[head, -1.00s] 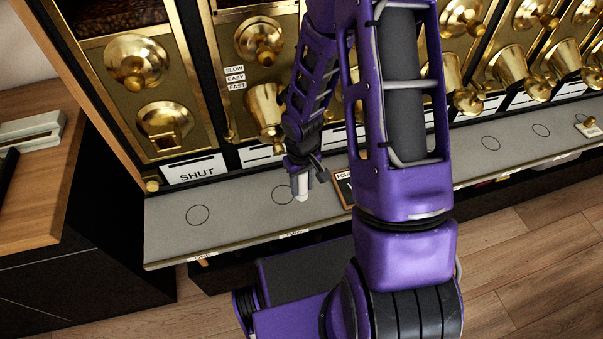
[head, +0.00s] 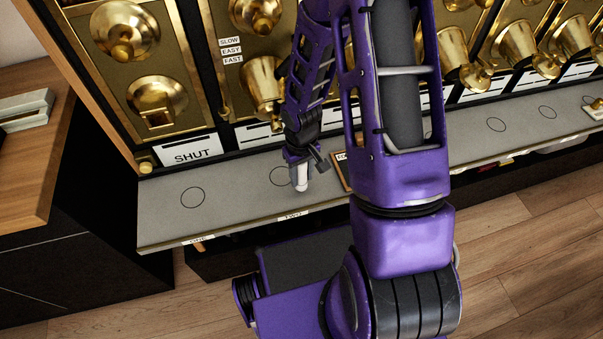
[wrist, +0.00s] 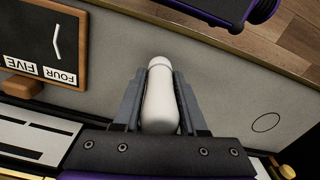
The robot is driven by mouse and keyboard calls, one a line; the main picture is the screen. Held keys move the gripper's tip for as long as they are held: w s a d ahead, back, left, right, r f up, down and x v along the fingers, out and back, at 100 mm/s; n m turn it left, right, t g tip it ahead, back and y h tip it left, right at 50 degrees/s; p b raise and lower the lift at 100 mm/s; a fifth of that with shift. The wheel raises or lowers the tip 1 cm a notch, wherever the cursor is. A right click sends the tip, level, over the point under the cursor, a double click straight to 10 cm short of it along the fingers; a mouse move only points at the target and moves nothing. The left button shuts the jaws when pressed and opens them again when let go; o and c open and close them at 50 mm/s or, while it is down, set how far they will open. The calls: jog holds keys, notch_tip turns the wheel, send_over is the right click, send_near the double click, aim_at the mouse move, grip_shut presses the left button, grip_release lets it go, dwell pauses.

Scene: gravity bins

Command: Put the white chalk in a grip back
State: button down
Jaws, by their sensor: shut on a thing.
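The white chalk (wrist: 160,100) is a thick, rounded white piece held between the two grey fingers of my gripper (wrist: 160,92) in the wrist view. Its rounded end sticks out past the fingertips. In the head view my gripper (head: 300,172) points down over the grey shelf near the second circle, with the white piece (head: 301,184) showing at its tip. I cannot tell whether the piece touches the shelf.
A small wood-framed slate (wrist: 45,40) with a chalk mark and number labels lies beside my gripper. The grey shelf (head: 230,205) has drawn circles and is clear to the left. Brass bin spouts (head: 262,85) stand behind. A "SHUT" card (head: 190,151) is at left.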

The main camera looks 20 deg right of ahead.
jog(key=shift+f+b, duration=0.3)
jog(key=shift+f, duration=0.4)
jog(key=shift+f+b, duration=0.3)
jog(key=shift+f, duration=0.3)
jog(key=shift+c, duration=1.9)
grip_release()
jog(key=shift+r, duration=0.1)
notch_tip(320, 180, up, 17)
jog(key=p, duration=0.4)
jog(key=shift+r+p, duration=0.15)
jog(key=shift+p, duration=0.2)
